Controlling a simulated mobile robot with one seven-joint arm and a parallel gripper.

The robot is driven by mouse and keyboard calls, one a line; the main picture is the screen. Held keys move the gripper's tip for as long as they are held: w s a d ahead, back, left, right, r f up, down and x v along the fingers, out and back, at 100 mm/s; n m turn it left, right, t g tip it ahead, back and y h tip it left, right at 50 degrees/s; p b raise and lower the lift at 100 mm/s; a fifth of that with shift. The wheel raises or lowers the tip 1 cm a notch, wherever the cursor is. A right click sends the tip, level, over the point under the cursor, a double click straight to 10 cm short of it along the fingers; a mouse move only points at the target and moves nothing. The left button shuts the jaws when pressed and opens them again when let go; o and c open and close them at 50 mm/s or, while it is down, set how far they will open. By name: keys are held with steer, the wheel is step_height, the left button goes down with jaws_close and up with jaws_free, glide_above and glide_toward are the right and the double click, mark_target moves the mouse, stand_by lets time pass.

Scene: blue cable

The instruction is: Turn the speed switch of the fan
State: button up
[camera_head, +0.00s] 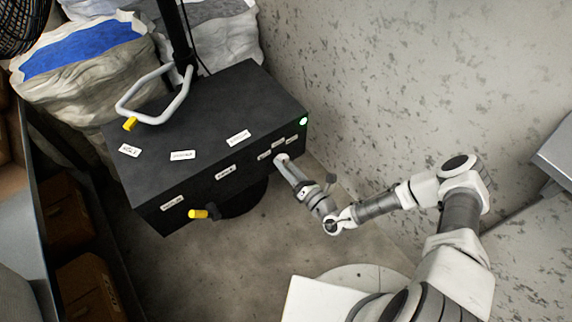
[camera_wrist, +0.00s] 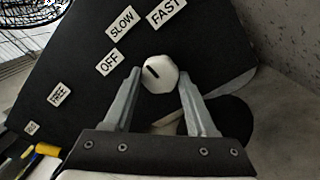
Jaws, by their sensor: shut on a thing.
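The speed switch is a white faceted knob (camera_wrist: 160,74) on the dark front panel of the fan's black box (camera_head: 205,110). A short black mark on the knob's left part points up and left, roughly between the OFF (camera_wrist: 108,62) and SLOW (camera_wrist: 122,22) labels. The FAST label (camera_wrist: 167,12) lies above the knob. My gripper (camera_wrist: 159,80) is shut on the knob, one finger on each side. In the head view my gripper (camera_head: 284,163) reaches the right end of the box's front face and hides the knob.
A yellow-tipped handle (camera_head: 199,214) sticks out of the front face. A white bar handle (camera_head: 155,96) and black pole rise from the top. The fan cage (camera_head: 22,25) is at upper left. Sacks (camera_head: 90,75) stand behind. A concrete wall (camera_head: 420,80) is close on the right.

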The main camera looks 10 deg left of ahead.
stand_by(0.4)
steer(key=o, duration=1.4)
steer(key=shift+c, duration=0.2)
